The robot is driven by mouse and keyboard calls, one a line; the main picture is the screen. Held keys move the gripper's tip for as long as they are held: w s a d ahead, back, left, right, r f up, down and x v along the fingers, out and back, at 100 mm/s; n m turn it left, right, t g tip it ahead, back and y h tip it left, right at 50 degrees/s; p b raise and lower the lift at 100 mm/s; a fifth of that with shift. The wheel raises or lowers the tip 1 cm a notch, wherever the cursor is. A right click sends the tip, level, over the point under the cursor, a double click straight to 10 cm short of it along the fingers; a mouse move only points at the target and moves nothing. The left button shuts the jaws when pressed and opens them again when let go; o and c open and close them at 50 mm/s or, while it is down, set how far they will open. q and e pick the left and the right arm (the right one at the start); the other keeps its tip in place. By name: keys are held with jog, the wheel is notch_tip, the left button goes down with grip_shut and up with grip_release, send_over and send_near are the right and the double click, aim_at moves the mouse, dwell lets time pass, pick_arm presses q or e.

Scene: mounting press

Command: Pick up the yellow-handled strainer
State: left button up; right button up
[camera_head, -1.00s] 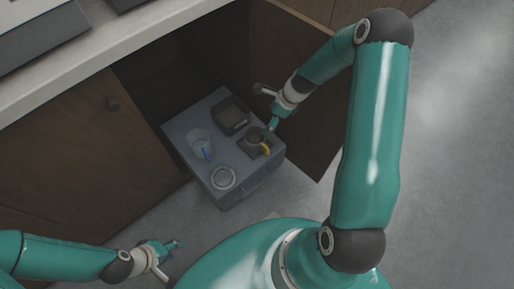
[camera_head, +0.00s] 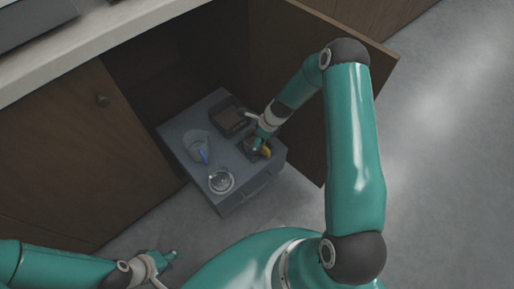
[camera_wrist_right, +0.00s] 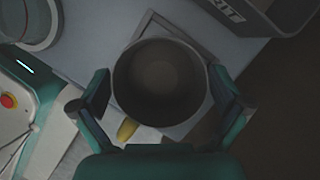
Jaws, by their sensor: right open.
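The strainer is a dark round cup with a yellow handle (camera_head: 265,152) on the grey box's top in the head view, partly hidden by my right gripper (camera_head: 257,142). In the right wrist view the strainer's round bowl (camera_wrist_right: 160,82) lies between the two fingers of my right gripper (camera_wrist_right: 161,92), which are spread open on either side of it. I cannot tell whether they touch it. Its yellow handle (camera_wrist_right: 126,130) points toward the bottom, partly hidden. My left gripper (camera_head: 168,260) is at the bottom left of the head view, away from the strainer; its jaw opening is unclear.
The grey box (camera_head: 180,150) also bears a dark square tray (camera_head: 226,119), a clear cup with a blue mark (camera_head: 194,145) and a round metal-rimmed dish (camera_head: 221,181). An open wooden door (camera_head: 310,120) stands right of my right gripper. A closed door (camera_head: 70,170) is left.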

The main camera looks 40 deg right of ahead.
jog(key=shift+x, duration=1.15)
pick_arm(q)
jog(key=shift+f, duration=0.45)
pick_arm(e)
jog(key=shift+c, duration=0.3)
jog(key=c, duration=1)
pick_arm(q)
jog(key=shift+r, duration=0.1)
pick_arm(e)
jog(key=shift+r, duration=0.2)
